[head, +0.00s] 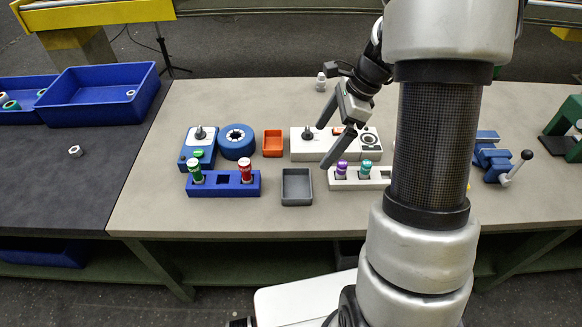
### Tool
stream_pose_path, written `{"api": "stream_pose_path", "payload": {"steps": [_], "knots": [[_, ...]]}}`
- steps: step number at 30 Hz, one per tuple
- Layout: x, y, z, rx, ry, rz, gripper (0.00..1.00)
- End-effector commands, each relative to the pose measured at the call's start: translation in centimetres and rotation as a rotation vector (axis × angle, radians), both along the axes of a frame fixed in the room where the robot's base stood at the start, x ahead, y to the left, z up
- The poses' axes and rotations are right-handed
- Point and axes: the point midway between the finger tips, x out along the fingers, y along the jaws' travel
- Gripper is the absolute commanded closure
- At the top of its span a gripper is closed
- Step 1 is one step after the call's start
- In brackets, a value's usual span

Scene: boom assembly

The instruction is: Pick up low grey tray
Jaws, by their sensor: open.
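The low grey tray (297,201) is a small rectangular open tray near the front edge of the table. It looks empty. It stands between a blue block and a white block. My gripper (337,143) is above the table, up and to the right of the tray. It is open, its fingers point down and to the left, and nothing shows between them. It is apart from the tray. My arm hides part of the table to the right.
A blue block (222,190) with green and red cylinders stands left of the tray. A white block (344,184) with purple and teal cylinders stands right. An orange tray (273,143) and a blue ring (237,142) are behind. A blue vise (491,157) is far right.

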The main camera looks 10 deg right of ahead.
Motion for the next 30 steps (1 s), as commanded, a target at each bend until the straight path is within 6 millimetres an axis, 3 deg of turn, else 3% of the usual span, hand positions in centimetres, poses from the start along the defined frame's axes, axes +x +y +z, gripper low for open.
{"api": "stream_pose_path", "payload": {"steps": [15,25,30], "knots": [[0.6,3.8,-9.6,0.001,0.006,-0.001,0.0],[0.8,4.6,-11.6,0.001,0.003,0.0,0.0],[0.9,5.3,-14.0,0.001,0.007,0.0,0.0]]}}
